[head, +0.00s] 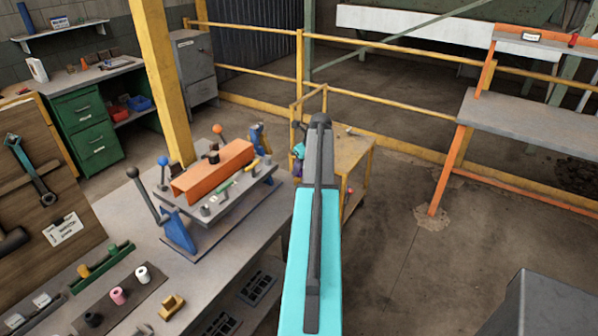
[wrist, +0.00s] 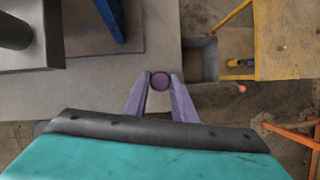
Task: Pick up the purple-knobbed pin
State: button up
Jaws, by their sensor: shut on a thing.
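The purple-knobbed pin (wrist: 160,81) shows in the wrist view as a round dark purple knob between my two fingertips. My gripper (wrist: 160,84) is shut on it, with one light purple finger on each side. Its shaft is hidden beneath the knob. The knob appears over the grey bench top, close to the bench's right edge. In the head view my arm hides most of my gripper (head: 298,152), and only a small purple part shows left of the arm. I cannot tell how high the pin is.
A grey open bin (wrist: 201,62) lies just right of the bench edge. A yellow cart (head: 352,160) stands behind my arm. On the bench (head: 215,262) are a fixture with an orange channel (head: 213,172), a blue lever stand (head: 178,232) and several spools.

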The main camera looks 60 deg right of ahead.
jog(key=shift+r, duration=0.1)
notch_tip(320, 180, up, 10)
jog(key=b, duration=0.3)
dwell(0.4)
dwell(0.6)
